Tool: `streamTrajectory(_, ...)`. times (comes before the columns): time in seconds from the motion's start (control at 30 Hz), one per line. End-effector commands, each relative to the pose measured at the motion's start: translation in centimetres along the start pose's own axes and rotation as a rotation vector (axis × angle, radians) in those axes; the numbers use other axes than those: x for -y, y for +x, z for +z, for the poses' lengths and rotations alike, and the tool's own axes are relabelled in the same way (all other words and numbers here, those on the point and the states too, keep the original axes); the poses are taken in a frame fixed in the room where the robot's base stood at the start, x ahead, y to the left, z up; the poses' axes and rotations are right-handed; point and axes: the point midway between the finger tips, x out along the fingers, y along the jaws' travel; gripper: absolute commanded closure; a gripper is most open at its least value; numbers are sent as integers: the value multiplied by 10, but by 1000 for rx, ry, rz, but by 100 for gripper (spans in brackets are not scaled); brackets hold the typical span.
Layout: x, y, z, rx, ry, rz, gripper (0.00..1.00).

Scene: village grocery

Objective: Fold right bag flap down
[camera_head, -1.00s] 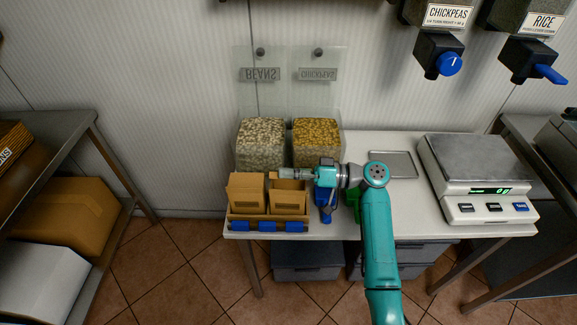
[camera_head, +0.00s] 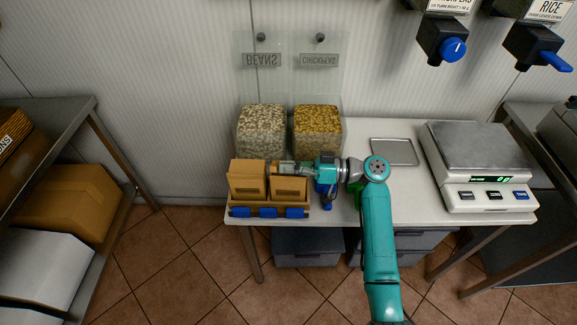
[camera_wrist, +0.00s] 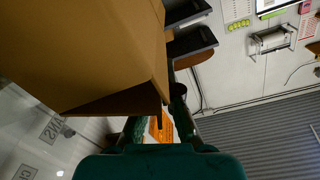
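Two brown paper bags stand side by side in a holder (camera_head: 266,211) with blue fronts at the left end of the white table. The right bag (camera_head: 289,188) is upright; the left bag (camera_head: 247,181) is beside it. My gripper (camera_head: 286,168) reaches in from the right, level with the top of the right bag. In the wrist view, brown bag card (camera_wrist: 90,50) fills the upper left, and its lower edge comes close to my gripper's fingers (camera_wrist: 157,122). The fingers stand apart with a gap between them. I cannot tell whether they touch the flap.
Clear bins of beans (camera_head: 262,131) and chickpeas (camera_head: 317,131) stand right behind the bags. A blue-handled tool (camera_head: 326,194) is right of the right bag. A metal tray (camera_head: 394,151) and a scale (camera_head: 482,165) lie farther right. The table between is mostly clear.

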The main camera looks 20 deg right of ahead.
Motion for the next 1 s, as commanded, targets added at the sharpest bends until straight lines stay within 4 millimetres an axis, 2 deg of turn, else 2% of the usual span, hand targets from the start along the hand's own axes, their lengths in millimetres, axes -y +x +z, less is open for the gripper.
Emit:
streamTrajectory(0.07,0,0,0,0,1,0,100)
streamTrajectory(0.1,0,0,0,0,1,0,96)
streamTrajectory(0.2,0,0,0,0,1,0,72)
streamTrajectory(0.5,0,-1,0,0,1,0,72)
streamTrajectory(0.63,-1,-9,0,0,1,2,72)
streamTrajectory(0.77,-1,-28,0,-1,1,4,72)
streamTrajectory(1.0,-1,-77,0,-1,1,4,72)
